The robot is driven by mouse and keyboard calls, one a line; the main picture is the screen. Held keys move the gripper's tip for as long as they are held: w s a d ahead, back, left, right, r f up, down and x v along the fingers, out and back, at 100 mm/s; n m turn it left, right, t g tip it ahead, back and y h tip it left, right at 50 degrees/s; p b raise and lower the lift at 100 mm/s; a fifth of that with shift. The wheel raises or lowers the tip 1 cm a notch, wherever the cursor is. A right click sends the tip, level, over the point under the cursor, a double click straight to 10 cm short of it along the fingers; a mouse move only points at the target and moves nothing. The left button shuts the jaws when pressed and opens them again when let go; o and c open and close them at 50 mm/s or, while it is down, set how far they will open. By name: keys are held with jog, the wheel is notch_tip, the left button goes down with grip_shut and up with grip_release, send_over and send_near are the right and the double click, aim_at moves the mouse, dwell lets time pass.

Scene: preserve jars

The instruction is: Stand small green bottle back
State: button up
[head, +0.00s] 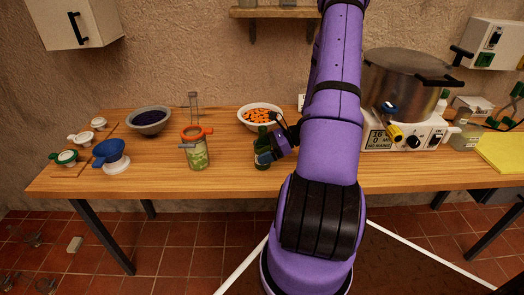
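A small dark green bottle (262,157) with a pale label is upright at the front middle of the wooden table, just left of my arm. My gripper (276,141) is at the bottle's right side, close against its upper part. My purple arm hides part of the gripper, and the fingertips are too dark and small to tell whether they are closed on the glass. The bottle's base appears to be at table level; I cannot tell whether it touches.
Left of the bottle stands a jar of green pieces (197,157) with an orange funnel-like top. A white bowl of orange slices (259,115) is behind it. A large steel pot (408,80) stands on a white cooker (405,137) at right. A blue funnel (110,152) is at left.

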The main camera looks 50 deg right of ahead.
dwell(0.3)
jog(key=shift+s+d+f, duration=0.1)
jog(key=shift+d, duration=0.05)
jog(key=v, duration=1)
notch_tip(320, 180, up, 10)
jog(key=n+g, duration=0.5)
jog(key=n, duration=0.2)
send_over(265, 143)
jog(key=shift+r, duration=0.2)
jog(key=a+r+n+g+h, duration=0.35)
jog(key=a+r+n, duration=0.35)
jog(key=a+r, duration=0.35)
jog(key=s+a+r+n+t+h, duration=0.2)
jog(key=s+a+r+n+h, duration=0.1)
jog(key=s+a+r+n, duration=0.2)
jog(key=s+a+r+n+t+h, duration=0.3)
jog(key=s+a+r+n, duration=0.2)
jog(key=a, duration=0.5)
jog(key=r+n, duration=0.2)
jog(key=shift+s+n+h, duration=0.3)
jog(key=shift+s+h, duration=0.05)
jog(key=shift+s, duration=0.05)
